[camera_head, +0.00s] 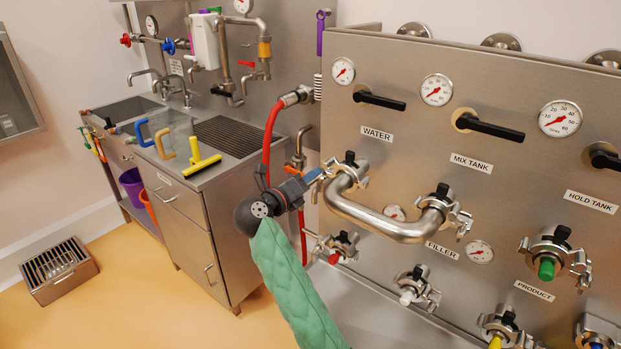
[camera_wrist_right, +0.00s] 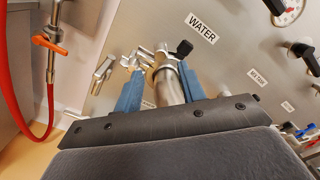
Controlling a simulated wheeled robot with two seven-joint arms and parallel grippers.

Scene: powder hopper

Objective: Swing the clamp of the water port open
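The water port (camera_head: 346,172) is at the upper left of the steel panel, below the WATER label, where a bent steel pipe (camera_head: 385,225) meets it. Its clamp (camera_wrist_right: 147,60) has a black knob (camera_wrist_right: 184,48) and metal parts reaching left; I cannot tell how far its halves are apart. My right gripper (camera_head: 316,176) comes from the left in the head view, close to the port. In the right wrist view its blue fingers (camera_wrist_right: 160,92) are apart, with the pipe end between them and the clamp just beyond. Contact is unclear. My left gripper is out of view.
The pipe's other end has a second clamp (camera_head: 444,200) under MIX TANK. Several capped ports, including a green-capped one (camera_head: 546,267), and black valve handles (camera_head: 380,99) stick out nearby. A red hose (camera_head: 269,140) hangs close behind my right gripper. A sink counter (camera_head: 205,165) stands left.

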